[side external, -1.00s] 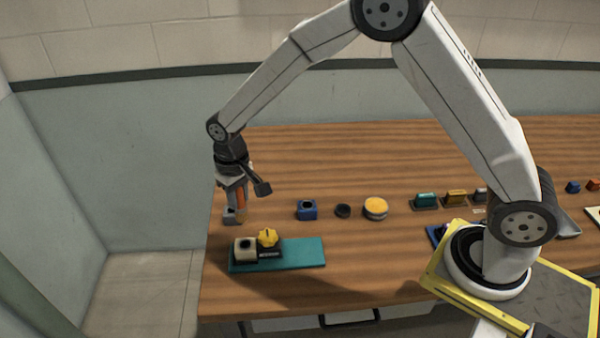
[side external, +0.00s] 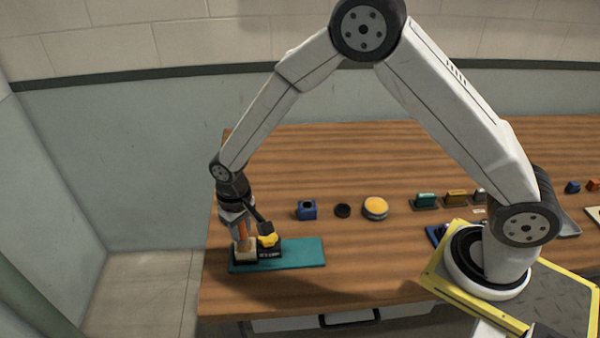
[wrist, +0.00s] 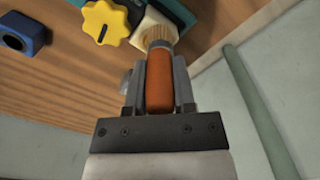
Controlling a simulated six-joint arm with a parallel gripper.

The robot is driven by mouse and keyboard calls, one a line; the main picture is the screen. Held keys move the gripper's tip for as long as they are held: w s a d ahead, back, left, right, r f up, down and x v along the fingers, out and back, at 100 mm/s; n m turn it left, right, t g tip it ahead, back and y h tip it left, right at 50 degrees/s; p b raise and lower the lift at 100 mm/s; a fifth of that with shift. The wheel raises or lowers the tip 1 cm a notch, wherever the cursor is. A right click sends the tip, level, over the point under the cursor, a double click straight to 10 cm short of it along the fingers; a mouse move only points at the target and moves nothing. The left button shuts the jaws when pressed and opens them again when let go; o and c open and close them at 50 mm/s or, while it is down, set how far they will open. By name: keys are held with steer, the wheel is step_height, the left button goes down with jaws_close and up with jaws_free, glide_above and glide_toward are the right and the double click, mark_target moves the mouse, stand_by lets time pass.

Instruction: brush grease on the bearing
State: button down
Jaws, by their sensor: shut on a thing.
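My gripper (side external: 238,222) is shut on the orange handle of a brush (wrist: 158,80), which points down. It also shows in the wrist view (wrist: 160,95). The brush's pale bristles (wrist: 158,36) are at the cream bearing block (wrist: 147,18); whether they touch the bearing inside is hidden. In the side view the cream block (side external: 246,253) sits at the left end of a teal plate (side external: 305,252), right below my gripper. A yellow lobed knob (side external: 268,240) is beside the block on the same plate, and shows in the wrist view (wrist: 108,22).
A blue block with a round hole (side external: 306,210), a black ring (side external: 342,211) and a round tin with a yellow top (side external: 375,208) stand in a row behind the plate. Several small coloured parts stand farther right. Bare wood lies in front of the plate (side external: 300,290).

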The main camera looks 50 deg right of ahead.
step_height(320, 180, up, 8)
steer(key=w+d, duration=0.2)
steer(key=d, duration=0.1)
steer(key=shift+w+r, duration=0.15)
steer(key=shift+w, duration=0.25)
stand_by(2.0)
